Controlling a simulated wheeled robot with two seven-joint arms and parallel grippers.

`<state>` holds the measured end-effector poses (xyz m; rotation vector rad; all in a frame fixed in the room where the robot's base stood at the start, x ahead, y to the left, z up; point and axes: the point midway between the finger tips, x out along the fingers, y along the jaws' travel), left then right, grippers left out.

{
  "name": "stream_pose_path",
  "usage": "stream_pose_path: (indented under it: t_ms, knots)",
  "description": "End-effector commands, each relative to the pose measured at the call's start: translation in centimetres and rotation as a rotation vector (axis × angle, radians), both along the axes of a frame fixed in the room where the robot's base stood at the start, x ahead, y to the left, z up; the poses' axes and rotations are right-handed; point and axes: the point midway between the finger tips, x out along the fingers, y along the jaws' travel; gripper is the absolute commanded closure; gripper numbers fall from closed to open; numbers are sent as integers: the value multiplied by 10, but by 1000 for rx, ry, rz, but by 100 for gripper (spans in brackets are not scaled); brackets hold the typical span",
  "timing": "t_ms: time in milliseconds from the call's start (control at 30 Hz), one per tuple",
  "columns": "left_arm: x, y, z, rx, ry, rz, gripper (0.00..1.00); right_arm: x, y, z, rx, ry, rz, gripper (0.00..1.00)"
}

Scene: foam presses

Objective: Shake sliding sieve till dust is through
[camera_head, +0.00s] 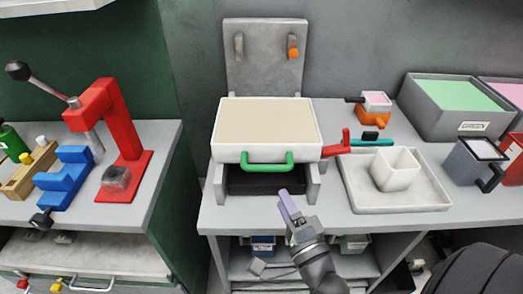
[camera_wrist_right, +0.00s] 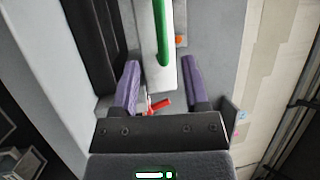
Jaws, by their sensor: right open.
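The sieve (camera_head: 231,149) is a white box with a beige, level-looking surface (camera_head: 268,121) on top. It sits on a grey stand above a dark tray (camera_head: 262,182). Its green handle (camera_head: 267,163) faces me and also shows in the right wrist view (camera_wrist_right: 163,30). My right gripper (camera_head: 291,205) is just in front of the stand, below and right of the handle. In the right wrist view its purple fingers (camera_wrist_right: 160,88) are spread apart with nothing held; the handle lies ahead of them. My left gripper is out of view.
A red press (camera_head: 104,105) and blue block (camera_head: 64,177) stand on the left bench. Right of the sieve are a tray (camera_head: 393,199) with a white cup (camera_head: 397,169), a red-handled tool (camera_head: 338,149) and a grey bin (camera_head: 459,104). The bench front is clear.

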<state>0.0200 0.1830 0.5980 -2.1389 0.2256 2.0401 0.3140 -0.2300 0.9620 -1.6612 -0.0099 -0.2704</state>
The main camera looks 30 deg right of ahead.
Motion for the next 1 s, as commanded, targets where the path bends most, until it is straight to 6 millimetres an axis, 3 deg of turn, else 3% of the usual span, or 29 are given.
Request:
stream_pose_path:
  t_ms: [133,300,500,867,1000]
  knots:
    - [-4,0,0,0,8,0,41,10,0,2,7,4,9,42]
    - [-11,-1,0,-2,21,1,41,52,-6,10,8,0,7,42]
    - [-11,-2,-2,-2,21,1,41,85,-11,15,6,4,7,42]
    - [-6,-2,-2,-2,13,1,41,94,-13,17,7,6,8,42]
    - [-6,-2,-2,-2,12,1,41,93,-13,17,7,6,8,69]
